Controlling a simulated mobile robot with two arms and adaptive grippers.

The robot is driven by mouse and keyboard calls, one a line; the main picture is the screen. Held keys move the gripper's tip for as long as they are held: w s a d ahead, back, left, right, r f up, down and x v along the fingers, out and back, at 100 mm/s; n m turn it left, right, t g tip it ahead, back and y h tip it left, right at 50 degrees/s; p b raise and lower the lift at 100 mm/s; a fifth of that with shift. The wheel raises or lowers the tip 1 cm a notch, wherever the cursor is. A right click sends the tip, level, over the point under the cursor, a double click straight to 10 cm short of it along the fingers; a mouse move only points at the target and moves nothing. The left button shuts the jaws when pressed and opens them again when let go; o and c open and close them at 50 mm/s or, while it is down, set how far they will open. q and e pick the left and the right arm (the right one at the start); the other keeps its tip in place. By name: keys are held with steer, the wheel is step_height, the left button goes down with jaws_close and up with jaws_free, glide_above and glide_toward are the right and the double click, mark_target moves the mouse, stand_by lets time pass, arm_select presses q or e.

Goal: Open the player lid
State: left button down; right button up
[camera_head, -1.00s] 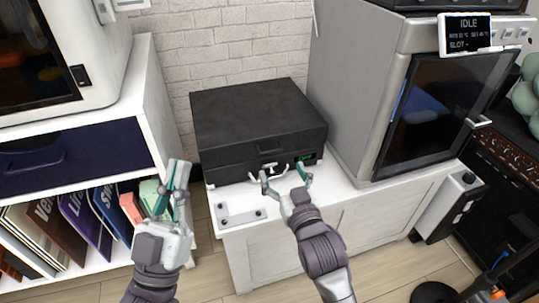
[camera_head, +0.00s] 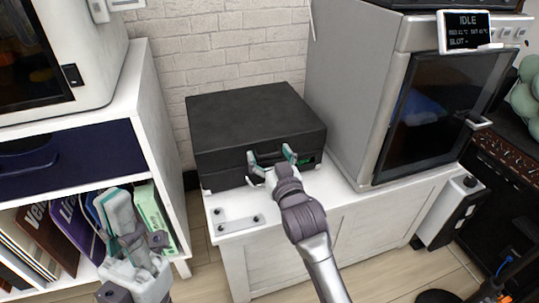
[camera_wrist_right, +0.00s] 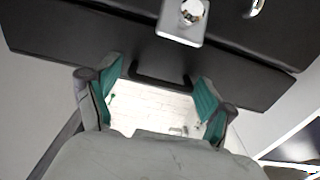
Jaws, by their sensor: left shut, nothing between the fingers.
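The player is a black case (camera_head: 255,108) with its lid down, on the white cabinet against the brick wall. Its front also shows in the right wrist view (camera_wrist_right: 90,28), with a black handle (camera_wrist_right: 160,76) and a metal latch (camera_wrist_right: 183,20). My right gripper (camera_head: 270,156) is at the front of the case with its fingers apart. In the right wrist view its teal fingertips (camera_wrist_right: 158,78) stand on either side of the handle; I cannot tell whether they touch it. My left gripper (camera_head: 118,205) is shut and empty, low at the left, away from the player.
A grey machine (camera_head: 345,95) with a dark glass door stands close to the player's right. A flat grey plate (camera_head: 237,224) lies at the cabinet's front left. A white shelf (camera_head: 150,110) with record sleeves is at the left, near my left gripper.

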steer(key=c, duration=1.3)
